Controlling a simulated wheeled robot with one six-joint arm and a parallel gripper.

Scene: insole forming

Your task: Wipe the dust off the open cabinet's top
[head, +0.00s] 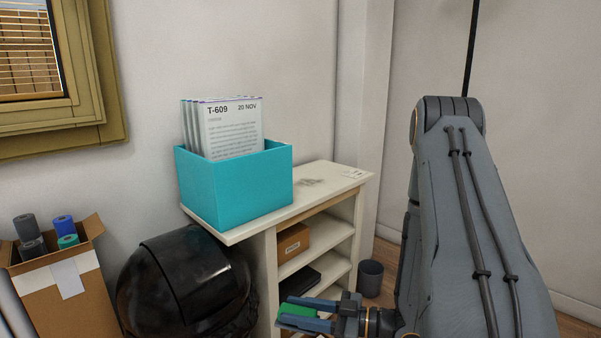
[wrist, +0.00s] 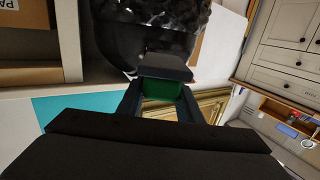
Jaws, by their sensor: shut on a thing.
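The open cabinet (head: 272,221) is cream, with open shelves, and stands against the wall in the head view. Its top carries a grey dust smudge (head: 311,182) right of a teal box (head: 235,190) holding upright printed cards. My gripper (head: 305,316) is shut on a green block (head: 296,309), low in front of the cabinet and below its top. In the wrist view the green block (wrist: 162,86) sits between the fingers, partly hidden by a dark part. Part of the cabinet (wrist: 72,40) and the teal box (wrist: 75,108) also show there.
A shiny black rounded object (head: 180,285) stands in front of the cabinet's left side. A cardboard box of rolls (head: 65,270) is further left. A small paper label (head: 354,174) lies at the top's right end. A grey bin (head: 371,277) stands on the floor to the right.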

